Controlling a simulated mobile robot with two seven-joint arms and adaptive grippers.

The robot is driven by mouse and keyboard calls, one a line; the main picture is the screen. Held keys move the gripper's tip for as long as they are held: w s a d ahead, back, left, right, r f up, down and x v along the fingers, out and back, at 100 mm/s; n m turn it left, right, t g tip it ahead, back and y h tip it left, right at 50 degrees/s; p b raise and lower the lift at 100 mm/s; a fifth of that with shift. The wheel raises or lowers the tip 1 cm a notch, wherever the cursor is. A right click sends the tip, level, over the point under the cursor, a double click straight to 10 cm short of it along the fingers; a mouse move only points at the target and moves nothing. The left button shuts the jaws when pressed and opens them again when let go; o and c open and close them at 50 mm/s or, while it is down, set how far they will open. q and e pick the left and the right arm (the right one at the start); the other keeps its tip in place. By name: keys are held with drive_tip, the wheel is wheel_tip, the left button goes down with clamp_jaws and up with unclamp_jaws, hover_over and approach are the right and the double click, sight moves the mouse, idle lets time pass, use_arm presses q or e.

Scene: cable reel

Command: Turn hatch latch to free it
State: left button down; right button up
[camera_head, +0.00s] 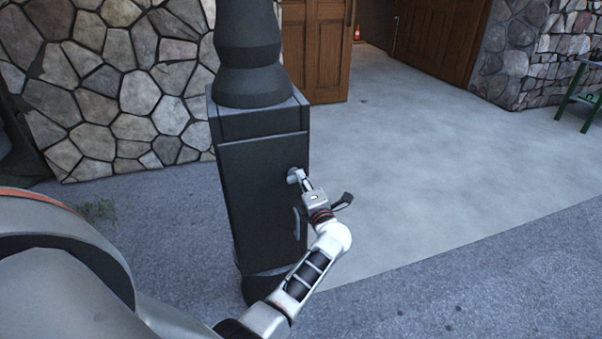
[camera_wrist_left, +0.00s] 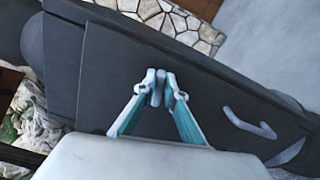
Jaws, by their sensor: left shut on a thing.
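A tall dark grey cabinet (camera_head: 262,200) stands on the paving, with its hatch door facing me. A small light grey latch (camera_head: 292,175) sits near the right edge of the door, at its upper part. My left gripper (camera_head: 300,178) reaches it from the lower right and is shut on it. In the left wrist view the two fingertips (camera_wrist_left: 160,80) close around the grey latch (camera_wrist_left: 157,93), which is mostly hidden between them. The hatch door looks closed in its frame. My right gripper is not in view.
A bar handle (camera_head: 298,223) is on the door below the latch; it also shows in the left wrist view (camera_wrist_left: 249,126). A thick dark column (camera_head: 250,50) rises from the cabinet top. A stone wall (camera_head: 120,90) stands behind. The concrete floor (camera_head: 420,160) to the right is clear.

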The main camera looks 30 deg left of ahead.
use_arm(q)
drive_tip(key=shift+f+m+p, duration=0.15)
drive_tip(key=shift+m+p, duration=0.65)
drive_tip(key=shift+m, duration=0.4)
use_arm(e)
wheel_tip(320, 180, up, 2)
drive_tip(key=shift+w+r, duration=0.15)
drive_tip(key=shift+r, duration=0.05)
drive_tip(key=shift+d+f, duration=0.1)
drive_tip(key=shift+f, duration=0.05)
use_arm(q)
drive_tip(key=c, duration=2.1)
unclamp_jaws()
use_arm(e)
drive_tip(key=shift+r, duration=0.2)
